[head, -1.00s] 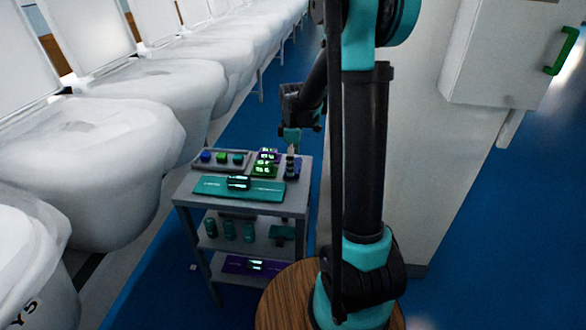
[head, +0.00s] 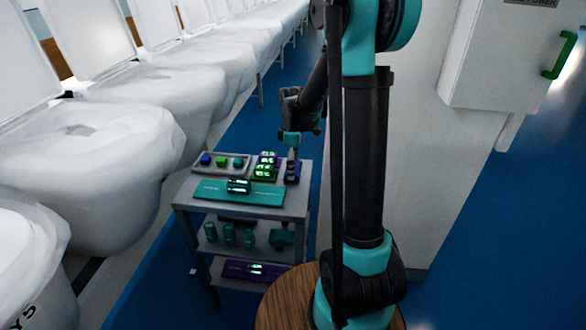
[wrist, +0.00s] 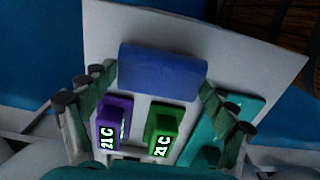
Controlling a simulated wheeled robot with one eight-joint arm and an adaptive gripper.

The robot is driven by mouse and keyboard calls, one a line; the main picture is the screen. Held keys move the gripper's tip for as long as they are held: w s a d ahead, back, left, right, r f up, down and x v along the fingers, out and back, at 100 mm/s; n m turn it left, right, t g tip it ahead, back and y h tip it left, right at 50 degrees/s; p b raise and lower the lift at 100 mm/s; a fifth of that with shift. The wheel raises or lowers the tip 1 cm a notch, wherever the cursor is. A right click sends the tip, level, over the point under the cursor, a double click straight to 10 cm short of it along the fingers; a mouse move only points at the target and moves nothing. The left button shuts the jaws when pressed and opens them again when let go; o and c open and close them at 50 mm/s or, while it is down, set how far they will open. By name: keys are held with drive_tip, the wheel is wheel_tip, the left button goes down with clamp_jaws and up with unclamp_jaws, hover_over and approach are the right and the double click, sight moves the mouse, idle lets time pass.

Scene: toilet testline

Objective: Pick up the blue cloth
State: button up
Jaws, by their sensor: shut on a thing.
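The blue cloth (wrist: 162,72) is a folded, smooth blue block in the wrist view. It spans the space between the two fingers of my gripper (wrist: 160,82). The green finger pads are at its left and right ends, and my gripper is shut on it. In the head view my gripper (head: 291,154) points down over the back right corner of the cart's top. The dark blue cloth (head: 292,174) shows small beneath it, partly hidden by the fingers. I cannot tell whether the cloth is clear of the cart's top.
The grey cart (head: 300,205) also carries a purple box (wrist: 113,122) and a green box (wrist: 163,130) close to the cloth, a teal mat (head: 215,190) and a tray of small blocks (head: 205,170). White toilets (head: 90,145) line the left; a pale cabinet stands right.

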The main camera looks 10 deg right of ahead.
wheel_tip(320, 180, up, 20)
drive_tip(key=shift+f, duration=0.25)
